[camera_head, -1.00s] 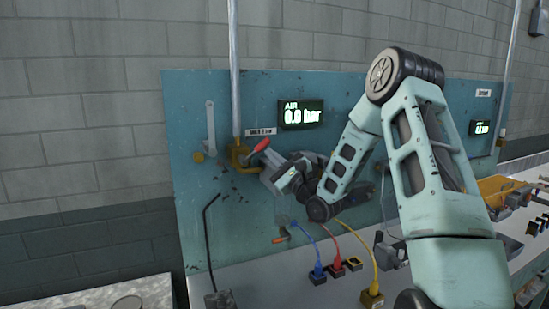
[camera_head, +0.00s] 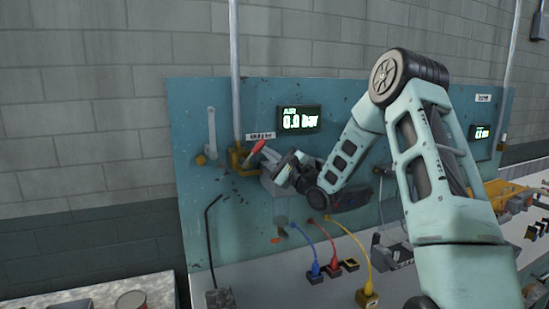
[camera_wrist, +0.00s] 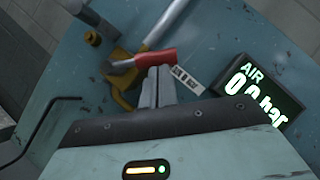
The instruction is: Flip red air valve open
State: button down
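The red air valve handle (camera_head: 257,148) sits on a yellow valve body (camera_head: 238,160) at the foot of a vertical grey pipe, on the teal panel. It tilts up to the right in the head view. In the wrist view the red handle (camera_wrist: 155,58) lies just beyond my fingertips. My gripper (camera_head: 269,161) is beside the handle, at its lower right. In the wrist view its two fingers (camera_wrist: 160,72) are together with nothing visible between them. I cannot tell whether the tips touch the handle. The AIR display (camera_head: 300,119) reads 0.0 bar.
A grey lever (camera_head: 211,130) is mounted left of the valve. A bent black rod (camera_head: 208,240) stands at lower left. Blue (camera_head: 315,268), red (camera_head: 334,264) and yellow (camera_head: 367,297) plugs with cables sit on the bench below my arm.

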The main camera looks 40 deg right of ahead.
aim_at(260, 142)
jog(key=a+r+n+g+p, duration=0.1)
jog(key=n, duration=0.1)
jog(key=a+r+n+g+p, duration=0.1)
jog(key=n+p, duration=0.1)
jog(key=n, duration=0.1)
jog(key=w+a+r+n+g+y+p, duration=0.1)
jog(key=r+n+g+p, duration=0.1)
jog(key=shift+w+a, duration=0.1)
jog(key=shift+a, duration=0.35)
dwell(0.5)
